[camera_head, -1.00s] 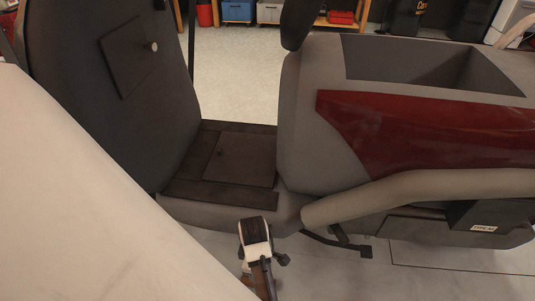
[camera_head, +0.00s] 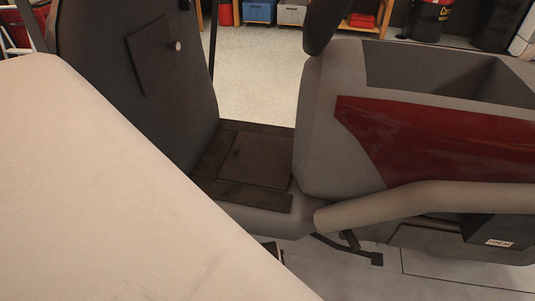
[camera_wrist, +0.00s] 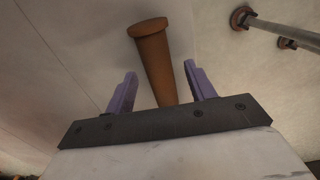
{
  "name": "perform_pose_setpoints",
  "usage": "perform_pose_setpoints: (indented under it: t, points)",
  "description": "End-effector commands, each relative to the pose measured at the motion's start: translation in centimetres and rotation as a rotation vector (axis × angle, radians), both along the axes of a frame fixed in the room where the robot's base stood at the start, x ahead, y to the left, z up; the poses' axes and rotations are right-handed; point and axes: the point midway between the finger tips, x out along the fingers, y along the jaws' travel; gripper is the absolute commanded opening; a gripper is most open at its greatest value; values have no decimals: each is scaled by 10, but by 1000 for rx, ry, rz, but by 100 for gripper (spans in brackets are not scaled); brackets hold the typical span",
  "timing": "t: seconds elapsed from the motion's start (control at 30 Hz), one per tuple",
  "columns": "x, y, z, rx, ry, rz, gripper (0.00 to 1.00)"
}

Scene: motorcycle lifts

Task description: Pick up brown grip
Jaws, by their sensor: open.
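The brown grip (camera_wrist: 155,50) shows in the wrist view as a tapered brown cylinder with a wider rounded end at the top. Its lower part runs down between the two purple fingers of my gripper (camera_wrist: 161,80). The fingers stand apart, one on each side, with a visible gap to the grip. The grip's far end reaches up past the fingertips. Its lower end is hidden behind the dark gripper bar. In the head view a large pale surface covers the lower left, and I cannot make out the gripper or grip there.
A grey scooter-like vehicle (camera_head: 318,140) with a red side panel (camera_head: 430,140) and a dark footboard (camera_head: 245,195) fills the head view. The wrist view shows a metal rod (camera_wrist: 280,32) with dark round ends at the upper right. Floor (camera_head: 265,60) is clear behind the vehicle.

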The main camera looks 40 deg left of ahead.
Motion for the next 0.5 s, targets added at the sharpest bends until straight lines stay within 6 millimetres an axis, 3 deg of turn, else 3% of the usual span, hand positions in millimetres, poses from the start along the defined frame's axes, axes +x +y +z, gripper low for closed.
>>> perform_pose_setpoints:
  t: [0.3, 0.5]
  points:
    - [0, 0, -6, 1, -1, -1, 53]
    - [0, 0, -6, 0, 0, -1, 27]
